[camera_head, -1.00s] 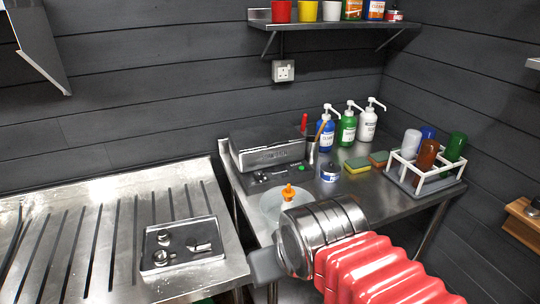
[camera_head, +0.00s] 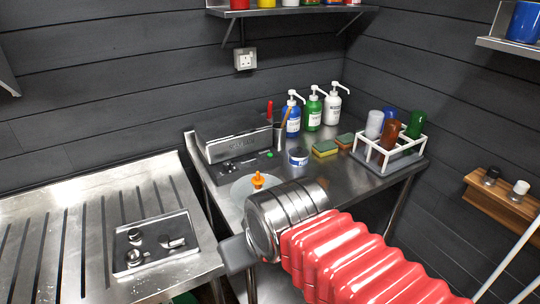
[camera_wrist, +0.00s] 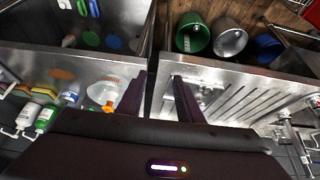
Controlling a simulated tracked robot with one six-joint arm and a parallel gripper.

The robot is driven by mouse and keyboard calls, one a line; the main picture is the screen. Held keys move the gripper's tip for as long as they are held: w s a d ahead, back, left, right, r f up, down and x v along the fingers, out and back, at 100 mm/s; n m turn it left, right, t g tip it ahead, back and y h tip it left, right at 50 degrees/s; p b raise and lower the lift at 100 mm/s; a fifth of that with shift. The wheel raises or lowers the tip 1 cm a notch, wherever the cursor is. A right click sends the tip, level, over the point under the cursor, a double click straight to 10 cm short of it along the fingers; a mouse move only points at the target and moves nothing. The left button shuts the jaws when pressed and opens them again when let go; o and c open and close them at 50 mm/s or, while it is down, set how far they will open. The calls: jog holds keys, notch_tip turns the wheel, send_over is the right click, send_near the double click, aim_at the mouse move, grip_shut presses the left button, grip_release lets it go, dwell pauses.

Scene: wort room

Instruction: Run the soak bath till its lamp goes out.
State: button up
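The soak bath is a steel box (camera_head: 238,146) with a shut-looking lid, at the back left of the right-hand steel table. A dark control panel (camera_head: 238,170) runs along its front. A small green light (camera_head: 269,155) shows at the panel's right end and looks lit. The panel's controls are too small to make out. My gripper (camera_wrist: 159,76) shows in the wrist view with two dark fingers apart and nothing between them. It is above the gap between the two steel tables. In the head view my arm stands in front of the bath, clear of it, and the fingertips cannot be made out.
A clear dish with an orange knob (camera_head: 257,181) stands before the bath. Right of it are a tool pot (camera_head: 279,138), a labelled tub (camera_head: 298,157), sponges (camera_head: 325,148), pump bottles (camera_head: 313,112) and a white bottle rack (camera_head: 388,155). A slatted drainer (camera_head: 70,220) lies left.

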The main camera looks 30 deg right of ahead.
jog(key=shift+c, duration=0.6)
grip_shut()
dwell(1.0)
